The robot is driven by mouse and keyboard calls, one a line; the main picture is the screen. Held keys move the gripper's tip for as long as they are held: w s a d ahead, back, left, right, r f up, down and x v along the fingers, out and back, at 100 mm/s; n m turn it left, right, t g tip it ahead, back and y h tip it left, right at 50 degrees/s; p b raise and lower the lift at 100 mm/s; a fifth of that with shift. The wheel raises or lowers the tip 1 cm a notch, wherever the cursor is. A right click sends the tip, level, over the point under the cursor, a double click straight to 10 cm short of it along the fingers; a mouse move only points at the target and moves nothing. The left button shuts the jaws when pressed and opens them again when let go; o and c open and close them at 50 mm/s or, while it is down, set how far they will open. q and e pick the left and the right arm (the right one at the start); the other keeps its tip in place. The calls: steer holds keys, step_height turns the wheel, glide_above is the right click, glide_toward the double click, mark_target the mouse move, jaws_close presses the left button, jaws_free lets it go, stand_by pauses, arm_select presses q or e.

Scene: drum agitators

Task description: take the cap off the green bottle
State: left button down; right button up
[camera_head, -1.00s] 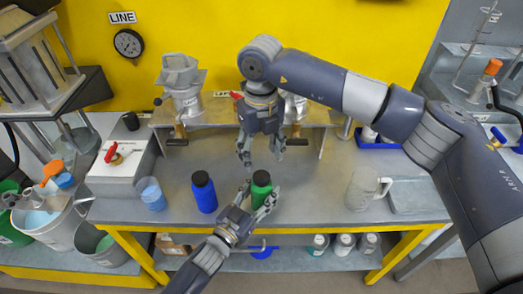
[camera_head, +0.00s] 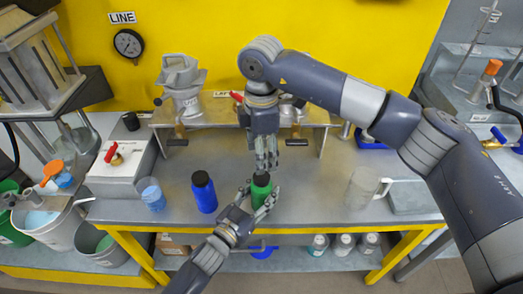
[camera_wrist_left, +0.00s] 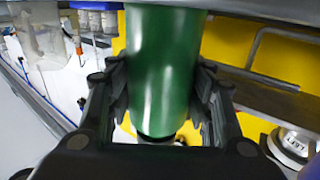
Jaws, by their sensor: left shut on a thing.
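The green bottle (camera_head: 260,194) stands upright near the front edge of the grey bench, with its dark cap (camera_head: 261,178) on top. My left gripper (camera_head: 261,199) is shut on the bottle's body from the front. In the left wrist view the green bottle (camera_wrist_left: 163,70) fills the space between the fingers. My right gripper (camera_head: 266,163) points down from above, its fingertips just over or at the cap. I cannot tell whether they touch it. Its fingers look close together, and their gap is unclear from this angle.
A blue bottle (camera_head: 204,193) with a black cap stands just left of the green one. A blue cup (camera_head: 152,195) is farther left and a clear jug (camera_head: 361,188) is to the right. A metal stand (camera_head: 225,114) holding devices is behind. Bench surface around the jug is mostly free.

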mark_target(262, 176)
steer(key=m, duration=0.2)
steer(key=shift+m, duration=0.3)
steer(key=shift+f, duration=4.05)
steer(key=c, duration=1.1)
steer(key=shift+c, duration=0.4)
